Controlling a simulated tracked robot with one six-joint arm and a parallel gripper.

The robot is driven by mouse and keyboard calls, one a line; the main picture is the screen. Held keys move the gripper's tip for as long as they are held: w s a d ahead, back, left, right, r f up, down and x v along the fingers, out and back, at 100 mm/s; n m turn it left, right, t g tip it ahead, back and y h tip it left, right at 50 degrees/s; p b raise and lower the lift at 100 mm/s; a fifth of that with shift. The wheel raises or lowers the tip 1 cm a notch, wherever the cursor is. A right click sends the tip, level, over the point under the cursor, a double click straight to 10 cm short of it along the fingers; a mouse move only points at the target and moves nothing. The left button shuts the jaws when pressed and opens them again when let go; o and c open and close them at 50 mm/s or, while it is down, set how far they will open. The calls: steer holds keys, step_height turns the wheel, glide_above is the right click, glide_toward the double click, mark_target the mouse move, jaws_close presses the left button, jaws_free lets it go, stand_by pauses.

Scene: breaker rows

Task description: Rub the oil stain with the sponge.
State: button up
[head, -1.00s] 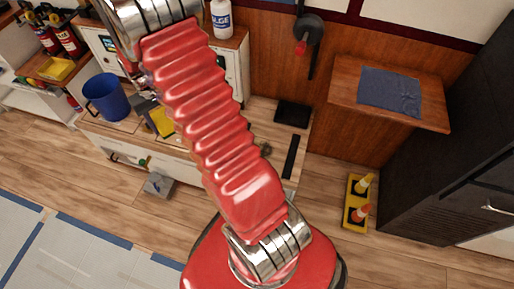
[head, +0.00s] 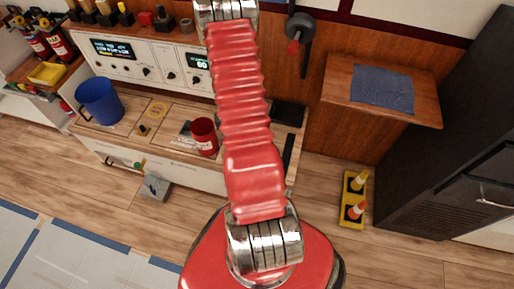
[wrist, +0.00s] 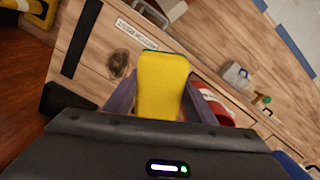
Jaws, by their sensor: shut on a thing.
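A yellow sponge (wrist: 162,80) with a thin green edge is held between the two grey fingers of my gripper (wrist: 160,100) in the wrist view. The oil stain is a dark brown blotch (wrist: 122,64) on the wooden bench top, just left of the sponge in that view. The sponge does not cover it; I cannot tell how high the sponge is above the bench. In the head view my arm hides the gripper, sponge and stain.
A red can (head: 203,136) stands on the bench (head: 125,140), close to the sponge's right in the wrist view. A blue bucket (head: 98,100) stands farther left. A control panel (head: 135,60) lines the back. A black strip (head: 289,152) lies near the bench's right end.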

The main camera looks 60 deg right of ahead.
steer(key=s+d+f+m, duration=0.2)
steer(key=s+d+f, duration=0.3)
steer(key=s+f, duration=0.2)
steer(key=shift+s+d+f, duration=0.2)
steer(key=shift+d+f, duration=0.15)
steer(key=shift+f, duration=0.75)
steer(key=shift+f, duration=0.15)
